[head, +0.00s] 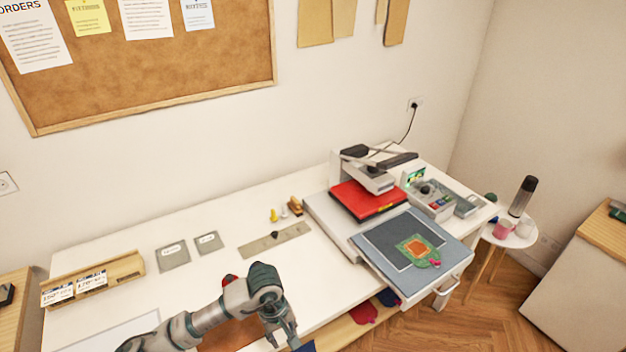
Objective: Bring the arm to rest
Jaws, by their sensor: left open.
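My left arm comes in from the bottom left over the front of the white table (205,270). My left gripper (284,338) points down near the table's front edge, at the bottom of the view. Its jaws are open, and its fingertips lie partly at the edge of the picture. A dark blue thing shows beside the fingertips, and I cannot tell whether it touches them. A brown surface (228,338) lies under the forearm. My right gripper is not in view.
A machine with a red plate (367,199) stands at the table's right, its grey tray (400,250) pulled forward holding a green and orange patch (417,250). A metal ruler (275,240), two grey plates and a wooden rack (93,279) lie further left. A round side table (512,237) stands right.

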